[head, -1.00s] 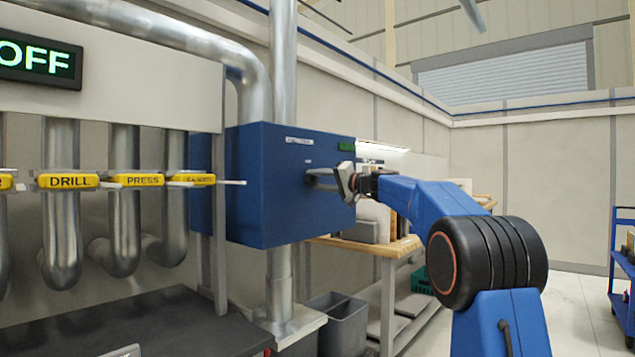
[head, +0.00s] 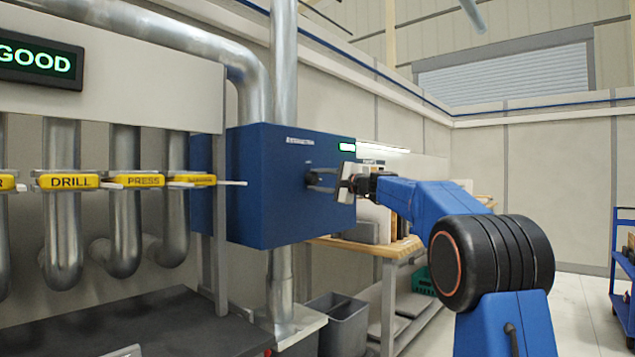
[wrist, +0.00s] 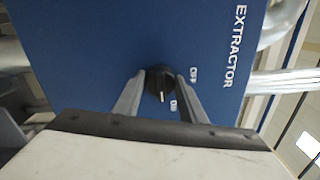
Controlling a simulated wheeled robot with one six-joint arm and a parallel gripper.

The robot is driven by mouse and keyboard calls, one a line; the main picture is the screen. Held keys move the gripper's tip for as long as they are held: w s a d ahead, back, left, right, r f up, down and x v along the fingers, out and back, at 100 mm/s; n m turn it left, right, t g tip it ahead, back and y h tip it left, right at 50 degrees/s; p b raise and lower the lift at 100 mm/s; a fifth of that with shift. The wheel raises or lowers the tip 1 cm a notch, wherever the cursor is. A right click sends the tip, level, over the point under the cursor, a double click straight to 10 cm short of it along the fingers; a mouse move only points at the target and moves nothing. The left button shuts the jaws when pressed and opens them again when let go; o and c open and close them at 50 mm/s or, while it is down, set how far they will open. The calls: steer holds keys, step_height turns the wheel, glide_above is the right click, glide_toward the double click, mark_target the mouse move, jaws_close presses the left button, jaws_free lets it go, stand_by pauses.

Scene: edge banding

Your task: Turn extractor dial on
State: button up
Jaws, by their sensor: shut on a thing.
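The extractor dial (head: 311,178) is a round black knob on the front face of the blue extractor box (head: 270,205). In the wrist view the dial (wrist: 160,82) sits between the two grey fingers of my gripper (wrist: 162,80), under the EXTRACTOR label. Its white pointer mark faces the ON marking (wrist: 173,105), away from OFF (wrist: 194,74). My gripper (head: 318,179) is shut on the dial. A display sign (head: 38,60) at the upper left reads GOOD in green.
Yellow-labelled gate handles, DRILL (head: 68,181) and PRESS (head: 140,181) among them, line the duct pipes at left. A wooden workbench (head: 370,247) and a grey bin (head: 343,322) stand behind and below the box. Open floor lies at right.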

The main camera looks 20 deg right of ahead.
stand_by(0.4)
steer(key=o, duration=1.1)
steer(key=shift+d, duration=0.1)
steer(key=shift+c, duration=0.2)
steer(key=v, duration=1.7)
steer(key=shift+s, duration=0.25)
